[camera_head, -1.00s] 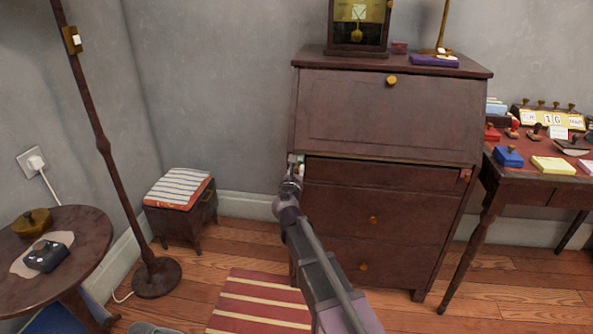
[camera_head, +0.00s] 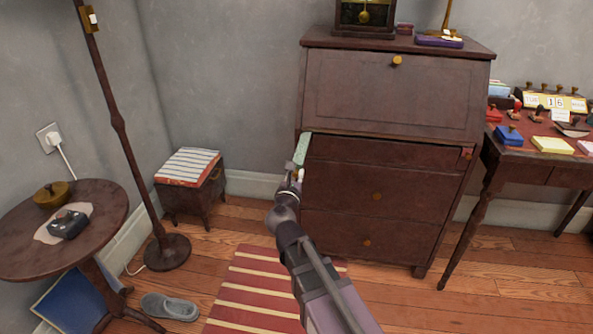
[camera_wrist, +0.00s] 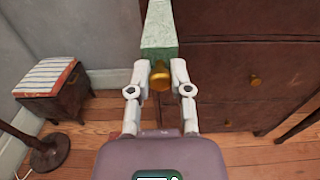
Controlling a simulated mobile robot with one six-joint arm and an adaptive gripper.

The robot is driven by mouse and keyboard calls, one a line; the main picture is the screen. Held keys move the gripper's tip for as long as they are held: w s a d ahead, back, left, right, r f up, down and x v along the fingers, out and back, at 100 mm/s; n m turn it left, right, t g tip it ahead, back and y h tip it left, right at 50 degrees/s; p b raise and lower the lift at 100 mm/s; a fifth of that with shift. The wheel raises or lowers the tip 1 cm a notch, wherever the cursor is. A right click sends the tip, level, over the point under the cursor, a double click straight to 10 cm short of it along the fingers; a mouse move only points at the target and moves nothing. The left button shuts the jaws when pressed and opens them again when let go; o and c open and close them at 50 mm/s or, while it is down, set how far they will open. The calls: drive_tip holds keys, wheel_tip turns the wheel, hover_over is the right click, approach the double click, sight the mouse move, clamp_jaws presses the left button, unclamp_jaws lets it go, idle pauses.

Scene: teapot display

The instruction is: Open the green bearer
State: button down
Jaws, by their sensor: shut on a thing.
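The green bearer (camera_head: 302,148) is a pale green bar at the left side of the dark wooden bureau (camera_head: 391,97), beneath its closed slanted front. It sticks out from the bureau toward me. In the wrist view the green bearer (camera_wrist: 159,28) runs away from me, with a brass knob (camera_wrist: 160,79) on its near end. My gripper (camera_wrist: 160,70) is shut on this knob, one finger on each side. In the head view my gripper (camera_head: 297,174) is at the bearer's near end, and the knob is mostly hidden.
A reddish bearer end (camera_head: 467,153) sits flush at the bureau's right. Drawers with brass knobs are below. A floor lamp (camera_head: 118,130), a striped stool (camera_head: 189,168) and a round table (camera_head: 100,215) stand left. A desk (camera_head: 530,172) stands right. A striped rug (camera_head: 250,290) covers the floor.

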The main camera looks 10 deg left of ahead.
drive_tip(key=shift+s, duration=0.1)
drive_tip(key=c, duration=0.5)
unclamp_jaws()
drive_tip(key=shift+c, duration=0.2)
drive_tip(key=shift+s, duration=0.1)
drive_tip(key=s, duration=0.7)
drive_tip(key=shift+s, duration=0.15)
drive_tip(key=shift+d, duration=0.1)
